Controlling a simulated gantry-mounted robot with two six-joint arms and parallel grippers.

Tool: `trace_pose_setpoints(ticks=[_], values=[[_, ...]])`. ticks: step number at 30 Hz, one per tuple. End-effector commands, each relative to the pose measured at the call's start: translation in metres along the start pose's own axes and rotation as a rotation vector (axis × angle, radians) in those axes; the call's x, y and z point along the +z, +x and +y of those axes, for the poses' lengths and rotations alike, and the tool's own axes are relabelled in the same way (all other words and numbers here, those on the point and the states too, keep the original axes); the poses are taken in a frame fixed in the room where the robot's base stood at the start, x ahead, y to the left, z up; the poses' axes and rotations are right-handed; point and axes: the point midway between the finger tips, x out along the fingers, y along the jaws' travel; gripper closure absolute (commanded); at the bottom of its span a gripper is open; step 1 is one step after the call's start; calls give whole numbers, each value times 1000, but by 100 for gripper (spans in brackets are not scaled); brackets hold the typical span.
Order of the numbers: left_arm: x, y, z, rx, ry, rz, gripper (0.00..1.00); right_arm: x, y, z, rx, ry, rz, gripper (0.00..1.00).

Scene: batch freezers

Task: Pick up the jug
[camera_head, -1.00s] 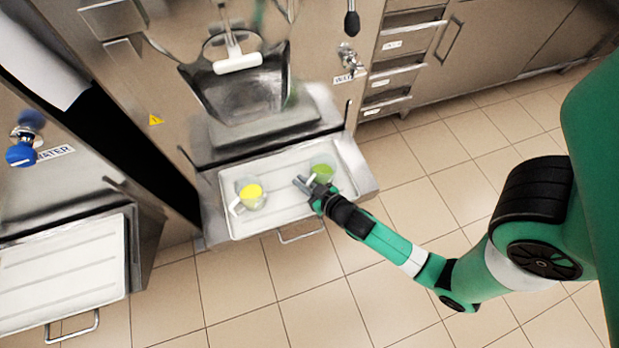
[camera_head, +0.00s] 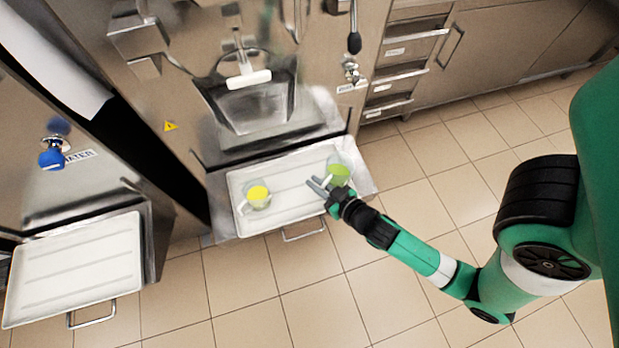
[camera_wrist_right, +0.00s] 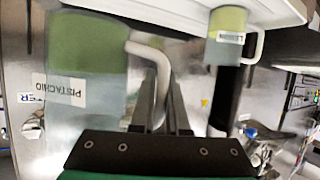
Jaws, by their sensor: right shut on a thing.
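A clear jug with green contents, the pistachio jug (camera_head: 338,172), is at the right end of the white tray (camera_head: 292,212) in the head view. In the wrist view the jug (camera_wrist_right: 88,60) is large and close, its "PISTACHIO" label upside down. My right gripper (camera_head: 319,186) is shut on its pale handle (camera_wrist_right: 150,52), with the fingers on both sides of it. Whether the jug's base touches the tray cannot be told. A second jug with yellow contents, the lemon jug (camera_head: 257,197), stands on the tray's left part. My left gripper is out of view.
The tray sits in front of a steel batch freezer (camera_head: 170,90) with an open outlet above it. Another white tray (camera_head: 75,270) is at the left by a second machine. Drawers (camera_head: 405,70) stand at the back right. The tiled floor is clear in front.

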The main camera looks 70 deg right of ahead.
Motion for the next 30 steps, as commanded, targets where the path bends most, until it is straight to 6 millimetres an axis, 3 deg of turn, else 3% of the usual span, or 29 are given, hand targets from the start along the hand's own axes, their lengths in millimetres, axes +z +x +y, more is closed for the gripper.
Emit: trace_pose_setpoints(ticks=[9,15,30], values=[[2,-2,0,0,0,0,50,0,-53,-1,-5,-6,0,100],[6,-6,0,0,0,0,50,-1,-77,-2,-7,-6,1,100],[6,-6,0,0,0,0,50,-1,-95,-2,-3,-3,-6,100]])
